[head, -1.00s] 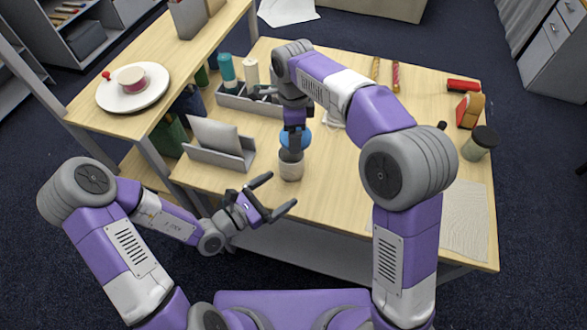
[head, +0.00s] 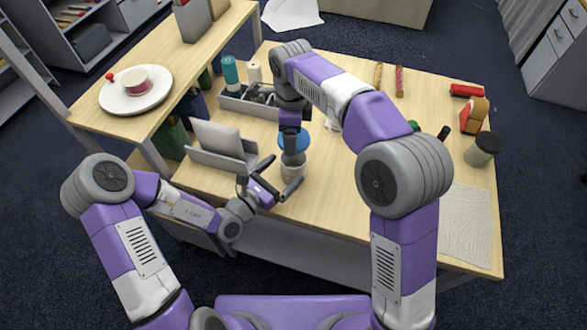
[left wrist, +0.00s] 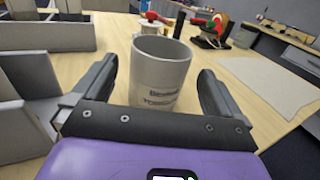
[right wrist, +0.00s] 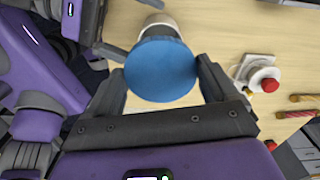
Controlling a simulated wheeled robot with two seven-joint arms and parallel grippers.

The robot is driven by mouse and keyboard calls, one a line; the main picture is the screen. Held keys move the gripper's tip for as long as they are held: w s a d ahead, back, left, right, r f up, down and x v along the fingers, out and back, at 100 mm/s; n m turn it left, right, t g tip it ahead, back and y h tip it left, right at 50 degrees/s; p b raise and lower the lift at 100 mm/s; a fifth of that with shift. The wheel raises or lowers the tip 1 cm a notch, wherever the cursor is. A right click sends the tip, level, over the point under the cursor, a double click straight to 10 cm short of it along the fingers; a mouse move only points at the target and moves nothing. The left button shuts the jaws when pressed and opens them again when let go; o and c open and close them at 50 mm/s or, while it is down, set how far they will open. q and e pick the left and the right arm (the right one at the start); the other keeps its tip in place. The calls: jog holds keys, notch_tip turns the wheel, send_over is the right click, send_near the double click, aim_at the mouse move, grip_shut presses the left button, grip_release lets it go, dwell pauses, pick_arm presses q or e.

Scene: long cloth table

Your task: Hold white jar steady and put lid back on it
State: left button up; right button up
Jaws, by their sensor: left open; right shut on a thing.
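The white jar (head: 293,174) stands upright on the table near its front edge. In the left wrist view the jar (left wrist: 160,75) has an open top and dark print on its side. My left gripper (head: 279,176) is open, with one finger on each side of the jar and gaps visible in the left wrist view. My right gripper (head: 293,153) is shut on the blue lid (head: 294,141), close above the jar. In the right wrist view the lid (right wrist: 160,70) sits between the fingertips, with part of the jar (right wrist: 158,21) behind it.
A grey holder (head: 222,150) stands close left of the jar, and a grey compartment box (head: 245,105) lies behind it. A dark-lidded container (head: 482,150) and a white cloth (head: 465,230) are at the right. The table between is mostly clear.

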aim_at(302, 154)
pick_arm(q)
jog(key=x, duration=0.6)
jog(key=shift+w+d, duration=0.1)
jog(key=shift+d, duration=0.05)
jog(key=c, duration=1.4)
pick_arm(e)
jog(key=shift+f, duration=2.5)
jog(key=shift+f, duration=0.1)
jog(key=shift+f, duration=0.85)
jog(key=shift+s, duration=0.1)
jog(key=shift+f, duration=0.2)
